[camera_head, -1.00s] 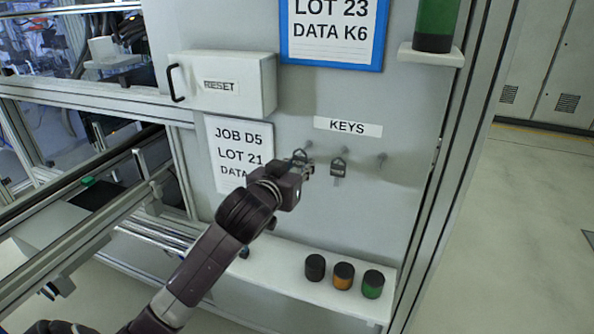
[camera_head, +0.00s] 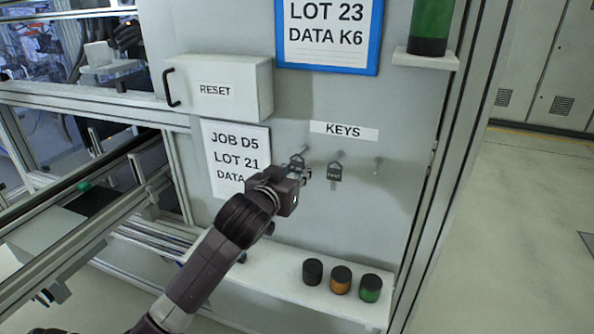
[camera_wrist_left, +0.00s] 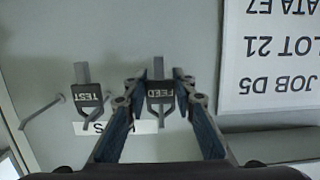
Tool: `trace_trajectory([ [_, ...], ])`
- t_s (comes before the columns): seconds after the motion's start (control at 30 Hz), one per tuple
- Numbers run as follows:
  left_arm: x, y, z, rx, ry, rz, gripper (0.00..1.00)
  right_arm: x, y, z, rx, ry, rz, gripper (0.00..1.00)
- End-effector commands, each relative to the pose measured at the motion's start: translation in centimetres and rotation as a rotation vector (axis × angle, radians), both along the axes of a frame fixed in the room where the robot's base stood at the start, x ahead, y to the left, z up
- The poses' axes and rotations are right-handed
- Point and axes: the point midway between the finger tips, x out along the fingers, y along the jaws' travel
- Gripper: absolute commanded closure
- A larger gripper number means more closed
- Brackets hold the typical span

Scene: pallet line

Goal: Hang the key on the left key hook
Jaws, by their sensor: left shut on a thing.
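A dark key tagged FEED (camera_wrist_left: 160,91) is between the fingertips of my left gripper (camera_wrist_left: 162,84), which is shut on it. In the head view, the top of this key (camera_head: 297,161) shows just above my left gripper (camera_head: 305,174), right at the left key hook (camera_head: 304,152). I cannot tell whether its loop is around the hook. A key tagged TEST (camera_head: 335,171) hangs on the middle hook (camera_head: 340,155); it also shows in the left wrist view (camera_wrist_left: 88,95). The right hook (camera_head: 377,163) is empty. My right gripper is not in view.
A KEYS label (camera_head: 344,131) is above the hooks. A RESET box (camera_head: 225,88) and a JOB D5 sheet (camera_head: 232,140) are to the left. Below, a white shelf (camera_head: 290,292) bears black, orange and green cylinders. The panel right of the hooks is clear.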

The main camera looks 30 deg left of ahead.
Motion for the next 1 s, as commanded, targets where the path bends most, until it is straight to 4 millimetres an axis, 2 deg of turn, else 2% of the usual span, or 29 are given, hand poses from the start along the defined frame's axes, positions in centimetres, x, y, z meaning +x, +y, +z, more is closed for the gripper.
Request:
trace_trajectory([
  [1.0,-0.12,-0.04,0.05,0.000,0.002,0.000,0.94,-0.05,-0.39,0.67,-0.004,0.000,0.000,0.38],
])
